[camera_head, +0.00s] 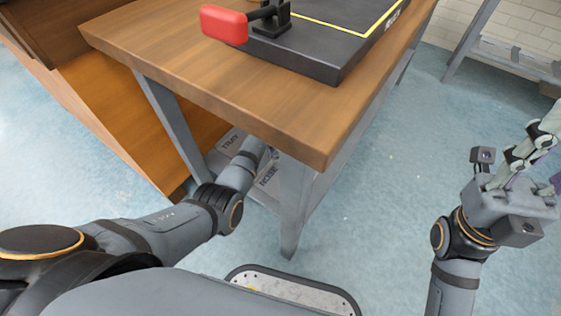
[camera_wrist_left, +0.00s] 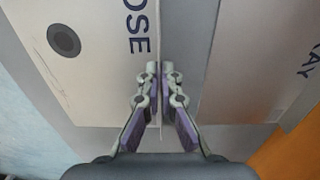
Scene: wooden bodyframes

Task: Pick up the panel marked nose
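The panel marked nose (camera_wrist_left: 100,60) is a pale board with dark letters, of which "OSE" shows in the left wrist view, and a dark round spot. My left gripper (camera_wrist_left: 160,72) is at the panel's right edge in the left wrist view. Its fingers are nearly together, with a thin pale edge of the panel between them.
A board marked tray (camera_wrist_left: 265,60) lies to the right of the nose panel. The wooden table (camera_head: 200,70) overhangs both, with a grey leg (camera_head: 293,205) in front. A red-handled clamp (camera_head: 224,25) and black board (camera_head: 330,55) are on top.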

